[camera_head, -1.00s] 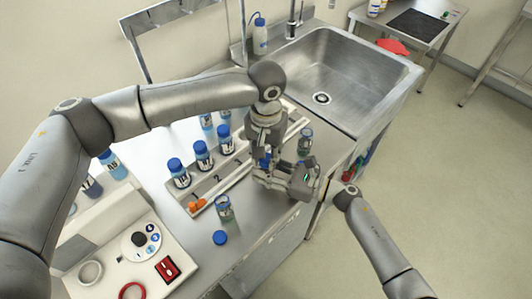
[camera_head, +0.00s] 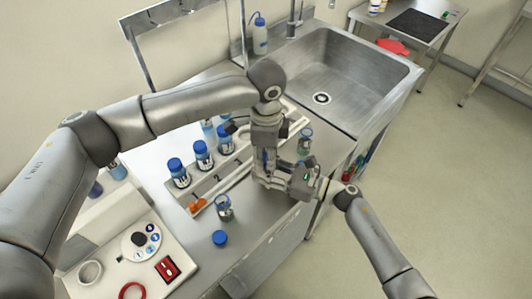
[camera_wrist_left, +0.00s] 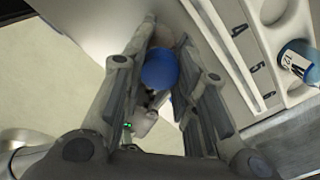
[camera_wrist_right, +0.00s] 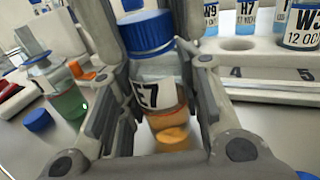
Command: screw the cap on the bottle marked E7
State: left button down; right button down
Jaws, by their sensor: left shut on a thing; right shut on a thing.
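The bottle marked E7 (camera_wrist_right: 158,95) holds a little orange liquid and stands between the fingers of my right gripper (camera_wrist_right: 155,125), which is shut on it. A blue cap (camera_wrist_right: 146,32) sits on top of its neck; whether it is tight cannot be told. The same cap shows between the fingers of my left gripper (camera_wrist_left: 160,85) in the left wrist view (camera_wrist_left: 160,68). My left gripper also shows from above in the head view (camera_head: 268,172), shut on the cap. My right gripper (camera_head: 298,185) reaches in from the right there; the grippers largely hide the bottle.
A white rack (camera_head: 236,180) with blue-capped bottles stands behind. An uncapped bottle (camera_head: 224,207) and a loose blue cap (camera_head: 220,238) are at the front left. Another glass bottle (camera_head: 305,141) stands near the sink (camera_head: 350,95). A device panel (camera_head: 125,262) is at lower left.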

pick_arm(q)
jog(key=c, duration=1.1)
grip_release()
jog(key=shift+o, duration=0.2)
jog(key=shift+r, duration=0.15)
notch_tip(320, 180, up, 12)
pick_arm(e)
jog(key=c, duration=0.9)
grip_release()
jog(key=shift+c, duration=0.2)
jog(key=v, duration=1.2)
